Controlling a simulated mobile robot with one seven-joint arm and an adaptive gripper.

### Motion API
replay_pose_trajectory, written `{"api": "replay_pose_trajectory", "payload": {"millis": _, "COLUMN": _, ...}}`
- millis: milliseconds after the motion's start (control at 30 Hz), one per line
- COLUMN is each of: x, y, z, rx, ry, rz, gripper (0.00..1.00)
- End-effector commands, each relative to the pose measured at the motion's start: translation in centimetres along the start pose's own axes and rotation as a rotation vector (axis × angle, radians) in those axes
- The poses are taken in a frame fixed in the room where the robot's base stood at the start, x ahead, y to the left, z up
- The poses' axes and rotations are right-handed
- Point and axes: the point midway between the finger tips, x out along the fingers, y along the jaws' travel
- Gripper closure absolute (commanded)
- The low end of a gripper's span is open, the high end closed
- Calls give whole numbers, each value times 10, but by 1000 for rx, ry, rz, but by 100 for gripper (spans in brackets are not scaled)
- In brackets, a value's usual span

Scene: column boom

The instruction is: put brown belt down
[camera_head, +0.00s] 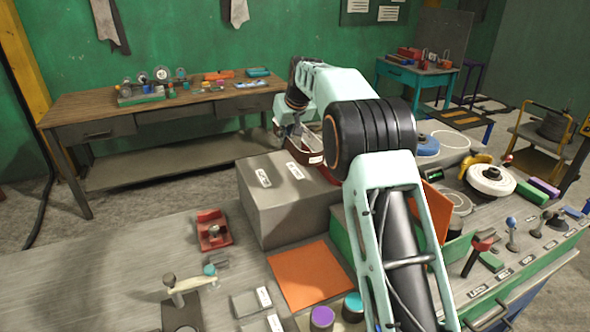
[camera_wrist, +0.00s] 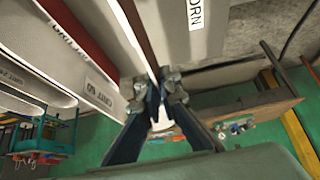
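The brown belt (camera_wrist: 139,30) shows in the wrist view as a thin dark brown strip running down from the top edge to between my fingertips. My gripper (camera_wrist: 161,84) appears closed on the strip's near end, with one finger on each side. In the head view my gripper (camera_head: 293,134) is small, at the back of the large grey box (camera_head: 282,205), just above a dark red labelled holder (camera_head: 308,154). The belt is hard to make out there, and my arm covers part of the area.
A red clamp-like part (camera_head: 213,230) and an orange mat (camera_head: 310,275) lie on the near bench, left of my arm. The bench's right side is crowded with tools and a white round disc (camera_head: 491,180). Bare bench shows at the front left. A wooden workbench (camera_head: 90,105) stands behind.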

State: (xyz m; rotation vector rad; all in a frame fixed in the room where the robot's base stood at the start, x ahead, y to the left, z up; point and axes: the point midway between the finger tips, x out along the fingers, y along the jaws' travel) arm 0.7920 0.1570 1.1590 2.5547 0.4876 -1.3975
Motion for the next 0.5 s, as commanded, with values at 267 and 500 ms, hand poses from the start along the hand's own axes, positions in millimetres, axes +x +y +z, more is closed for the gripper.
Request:
{"api": "replay_pose_trajectory", "payload": {"millis": 267, "x": 27, "y": -3, "z": 13, "rx": -8, "ry": -4, "rz": -6, "gripper": 100}}
{"api": "replay_pose_trajectory", "payload": {"millis": 500, "x": 52, "y": -4, "z": 28, "rx": -8, "ry": 1, "rz": -6, "gripper": 100}}
